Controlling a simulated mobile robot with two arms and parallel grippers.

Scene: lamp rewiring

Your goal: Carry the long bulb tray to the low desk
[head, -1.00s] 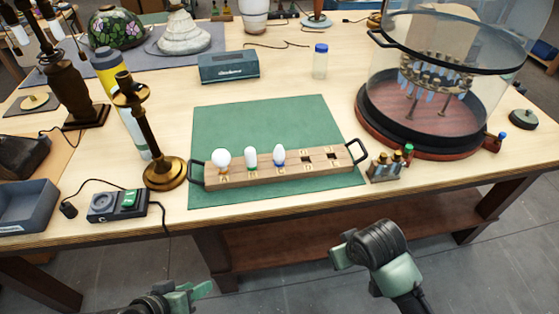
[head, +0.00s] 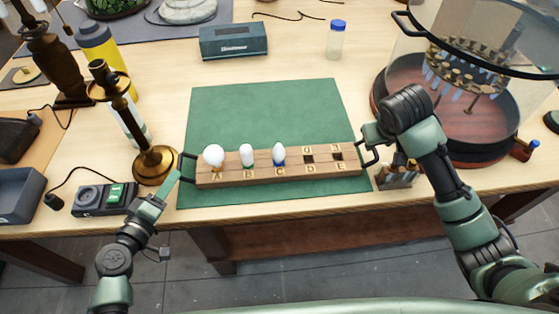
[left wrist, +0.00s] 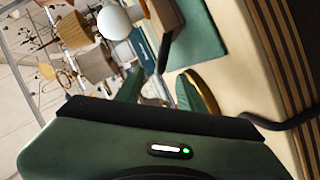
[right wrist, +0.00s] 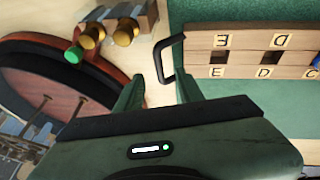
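The long wooden bulb tray (head: 320,171) lies on the green mat (head: 262,108), with sockets lettered A to E. A round white bulb (head: 213,155), a green-based bulb (head: 246,155) and a blue-based bulb (head: 279,154) stand in A, B and C; D and E are empty. Black handles stick out at both ends. My left gripper (head: 174,183) is open, just short of the left handle (left wrist: 164,52). My right gripper (right wrist: 158,88) is open, with the right handle (right wrist: 164,62) ahead between its fingers. Neither appears closed on a handle.
A brass candlestick (head: 153,164) stands close left of the tray, behind my left gripper. A switch box (head: 104,199) lies at the front left edge. Small brass fittings (right wrist: 94,34) stand beside the right handle. A glass-domed stand (head: 392,85) is behind my right gripper.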

